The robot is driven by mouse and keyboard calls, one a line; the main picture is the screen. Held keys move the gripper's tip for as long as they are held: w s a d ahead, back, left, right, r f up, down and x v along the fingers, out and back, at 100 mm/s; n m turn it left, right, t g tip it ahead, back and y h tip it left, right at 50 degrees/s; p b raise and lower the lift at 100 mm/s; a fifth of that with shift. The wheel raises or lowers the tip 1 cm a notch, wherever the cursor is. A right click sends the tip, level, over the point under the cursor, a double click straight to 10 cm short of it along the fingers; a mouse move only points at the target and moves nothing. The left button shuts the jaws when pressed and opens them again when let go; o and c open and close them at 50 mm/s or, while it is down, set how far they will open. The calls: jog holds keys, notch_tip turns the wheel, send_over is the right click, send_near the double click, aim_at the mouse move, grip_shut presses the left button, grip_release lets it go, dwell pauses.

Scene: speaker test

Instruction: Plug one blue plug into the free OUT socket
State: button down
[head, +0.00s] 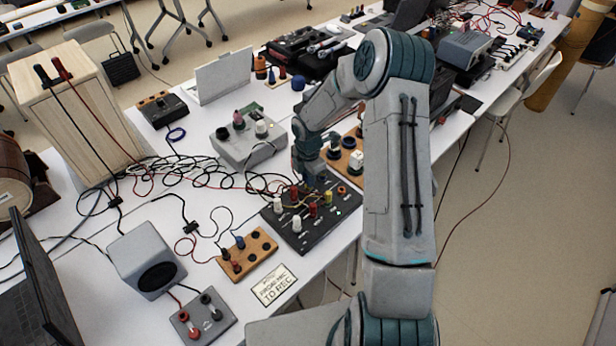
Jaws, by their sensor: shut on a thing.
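My gripper (308,180) points down over the back part of the black panel (325,222), which carries white, red and yellow knobs or plugs. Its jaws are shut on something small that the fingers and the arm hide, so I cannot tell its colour. A blue plug (240,242) stands in the orange wooden socket block (248,254), to the left and front of my gripper. I cannot read any OUT label.
A grey speaker box (146,259), a grey terminal plate (203,321) and a printed card (273,285) stand near the front edge. Tangled cables (225,180) lie left of the panel. A grey device (250,140) and another wooden block (350,165) stand behind.

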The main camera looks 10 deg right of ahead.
jog(key=shift+f, duration=0.45)
jog(key=c, duration=1.3)
grip_release()
jog(key=shift+r, duration=0.1)
jog(key=shift+r+p, duration=2.5)
jog(key=shift+r, duration=1.2)
